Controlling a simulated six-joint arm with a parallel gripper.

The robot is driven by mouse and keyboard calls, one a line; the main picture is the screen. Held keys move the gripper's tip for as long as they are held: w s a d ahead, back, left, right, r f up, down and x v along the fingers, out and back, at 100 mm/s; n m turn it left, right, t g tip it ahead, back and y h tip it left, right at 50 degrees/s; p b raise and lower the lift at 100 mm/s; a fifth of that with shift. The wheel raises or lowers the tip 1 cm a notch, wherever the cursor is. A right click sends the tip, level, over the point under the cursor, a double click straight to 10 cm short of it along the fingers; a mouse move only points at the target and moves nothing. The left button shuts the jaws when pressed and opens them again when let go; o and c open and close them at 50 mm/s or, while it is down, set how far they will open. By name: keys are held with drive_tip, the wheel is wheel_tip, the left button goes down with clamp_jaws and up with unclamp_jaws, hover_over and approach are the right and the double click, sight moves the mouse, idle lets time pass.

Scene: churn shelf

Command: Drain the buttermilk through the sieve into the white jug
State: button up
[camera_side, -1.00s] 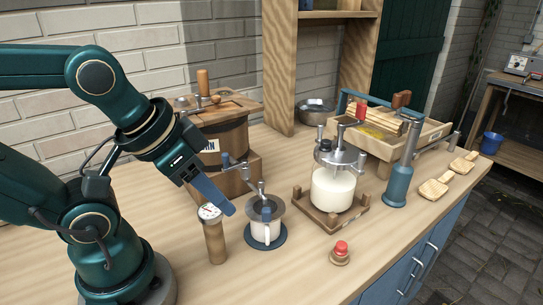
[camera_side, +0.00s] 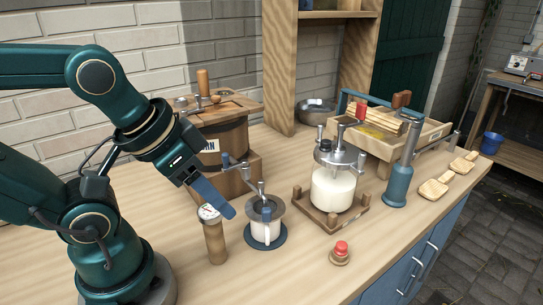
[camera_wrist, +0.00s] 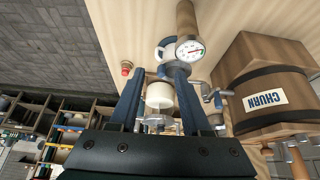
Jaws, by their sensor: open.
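The white jug (camera_side: 266,231) stands on a round blue mat (camera_side: 266,243) in the middle of the side view. A grey sieve (camera_side: 277,206) with a crank-like metal arm sits at its top. A glass jar (camera_side: 333,189) of white liquid, with a metal lid and knobs, stands upright to the right in a wooden tray (camera_side: 332,222). My gripper (camera_side: 224,208) is left of the jug, above a thermometer (camera_side: 214,240) on a wooden post, apart from the jug. In the wrist view its two blue fingers (camera_wrist: 157,75) are spread, with the jar (camera_wrist: 160,95) showing between them.
A wooden churn (camera_side: 229,136) stands behind my gripper. A red-topped knob (camera_side: 341,248) is at the front. A blue-handled cylinder (camera_side: 398,184), a crate (camera_side: 425,136) and wooden paddles (camera_side: 433,189) are on the right.

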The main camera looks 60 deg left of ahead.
wheel_tip(320, 180, up, 4)
drive_tip(key=w+a+n+g, duration=0.1)
drive_tip(key=n, duration=0.1)
drive_tip(key=r+n+g, duration=0.2)
drive_tip(key=n+g, duration=0.2)
drive_tip(key=n, duration=0.3)
hover_over(225, 154)
drive_tip(key=shift+d+f, duration=0.1)
drive_tip(key=shift+d, duration=0.15)
drive_tip(key=shift+a+f, duration=0.25)
drive_tip(key=shift+f, duration=2.6)
clamp_jaws()
